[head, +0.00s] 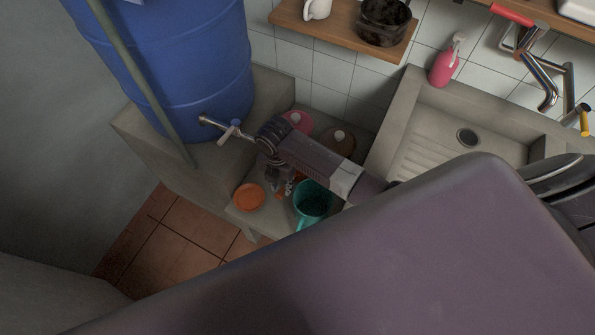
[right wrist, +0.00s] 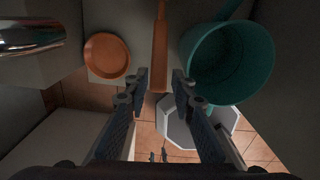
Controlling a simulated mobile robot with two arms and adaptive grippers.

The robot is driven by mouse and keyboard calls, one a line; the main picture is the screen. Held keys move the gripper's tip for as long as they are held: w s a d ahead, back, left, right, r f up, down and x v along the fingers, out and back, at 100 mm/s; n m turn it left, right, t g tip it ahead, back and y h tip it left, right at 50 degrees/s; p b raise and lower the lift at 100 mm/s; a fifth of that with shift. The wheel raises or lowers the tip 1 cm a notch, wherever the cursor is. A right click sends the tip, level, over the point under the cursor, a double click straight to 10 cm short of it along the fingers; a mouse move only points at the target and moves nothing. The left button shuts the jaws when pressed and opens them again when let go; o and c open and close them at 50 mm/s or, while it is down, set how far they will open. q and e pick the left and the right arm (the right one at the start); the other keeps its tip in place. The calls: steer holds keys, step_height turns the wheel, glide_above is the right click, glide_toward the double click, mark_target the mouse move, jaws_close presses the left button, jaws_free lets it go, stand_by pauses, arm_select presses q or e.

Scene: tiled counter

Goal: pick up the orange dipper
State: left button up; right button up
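An orange handle (right wrist: 160,48), which looks like the dipper's, runs down from the top edge of the right wrist view. Its lower end lies between the fingers of my right gripper (right wrist: 160,80), which is open with a gap on each side of the handle. The dipper's cup is not clearly visible. In the head view my right gripper (head: 281,187) is over the low ledge, and only small orange parts show by its fingers. My left gripper is not in view.
A round orange dish (head: 249,197) lies left of my right gripper. A teal mug-like container (head: 313,200) stands close on its right. A blue barrel (head: 185,60) with a metal tap (head: 222,128) is behind left. A concrete sink (head: 440,140) is at right.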

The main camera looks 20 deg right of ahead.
mark_target(281, 192)
step_height(281, 192, down, 5)
steer(key=shift+a+f, duration=0.15)
jaws_close()
stand_by(0.4)
